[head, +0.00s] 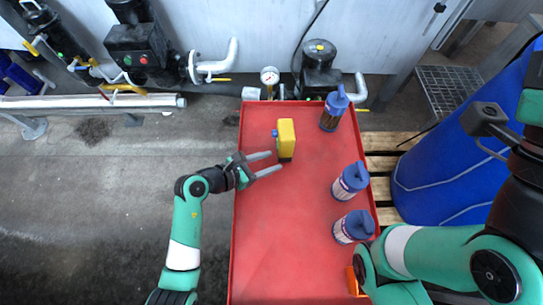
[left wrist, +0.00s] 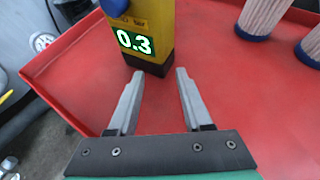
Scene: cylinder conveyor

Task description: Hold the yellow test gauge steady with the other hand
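The yellow test gauge (head: 286,138) stands upright on the red table near its back left, with a blue knob on its left side. In the left wrist view the gauge (left wrist: 148,20) shows a green display reading 0.3. My left gripper (head: 276,162) is open and empty, a little in front of the gauge. In the left wrist view its two fingers (left wrist: 157,85) point toward the gauge's base and do not touch it. My right arm comes in at the lower right, and its fingers are hidden.
The red table (head: 280,255) has a raised rim. Three blue-capped cylinders stand along its right side: one at the back (head: 334,110), one in the middle (head: 350,182), one in front (head: 353,228). An orange object (head: 352,280) shows beside my right arm. The table's left and middle are clear.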

